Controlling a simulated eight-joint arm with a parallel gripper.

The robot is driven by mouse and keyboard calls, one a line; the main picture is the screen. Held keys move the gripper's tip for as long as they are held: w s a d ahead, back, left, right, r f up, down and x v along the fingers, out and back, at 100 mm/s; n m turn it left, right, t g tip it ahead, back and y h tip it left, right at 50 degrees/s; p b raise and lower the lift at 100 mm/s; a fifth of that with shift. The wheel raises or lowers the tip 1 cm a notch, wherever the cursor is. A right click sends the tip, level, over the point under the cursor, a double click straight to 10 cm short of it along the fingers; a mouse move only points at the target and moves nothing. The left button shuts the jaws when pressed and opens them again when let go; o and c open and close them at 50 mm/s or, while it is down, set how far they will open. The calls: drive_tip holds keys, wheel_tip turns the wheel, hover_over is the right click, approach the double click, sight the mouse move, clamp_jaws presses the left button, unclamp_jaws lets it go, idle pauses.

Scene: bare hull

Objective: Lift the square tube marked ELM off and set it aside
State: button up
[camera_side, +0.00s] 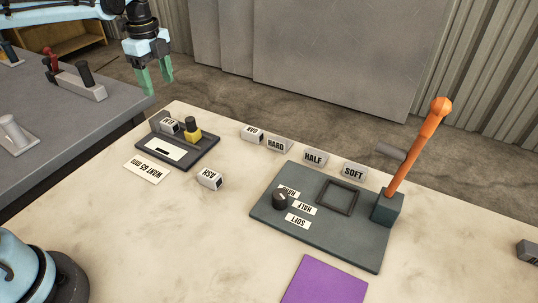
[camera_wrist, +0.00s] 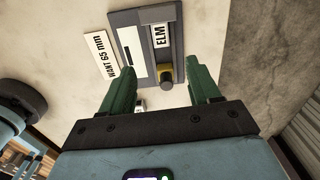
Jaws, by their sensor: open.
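The square tube marked ELM (camera_side: 169,125) lies on a dark gauge-like base (camera_side: 176,165) at the left of the pale table, beside a yellow block (camera_side: 193,134) with a dark top. My gripper (camera_side: 159,92) is up in the air, beyond and above the base, apart from the tube. Its green fingers (camera_wrist: 162,66) are open with nothing between them. The tube's underside is hidden.
A card reading WANT 65 mm (camera_side: 145,170) lies by the base. Tubes marked ASH (camera_side: 209,179) and apparently OAK (camera_side: 252,133), and blocks HARD (camera_side: 277,144), HALF (camera_side: 314,158) and SOFT (camera_side: 353,171) stand nearby. An orange lever (camera_side: 420,145) rises right. A purple mat (camera_side: 325,283) is bare.

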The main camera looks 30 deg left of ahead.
sight(168, 121)
drive_tip(key=shift+m, duration=0.3)
drive_tip(key=f, duration=1.2)
drive_tip(key=shift+w+a+f, duration=0.2)
drive_tip(key=shift+a+f, duration=0.1)
drive_tip(key=shift+a, duration=0.05)
drive_tip(key=shift+c, duration=0.2)
drive_tip(key=c, duration=1.1)
drive_tip(key=shift+r, duration=0.1)
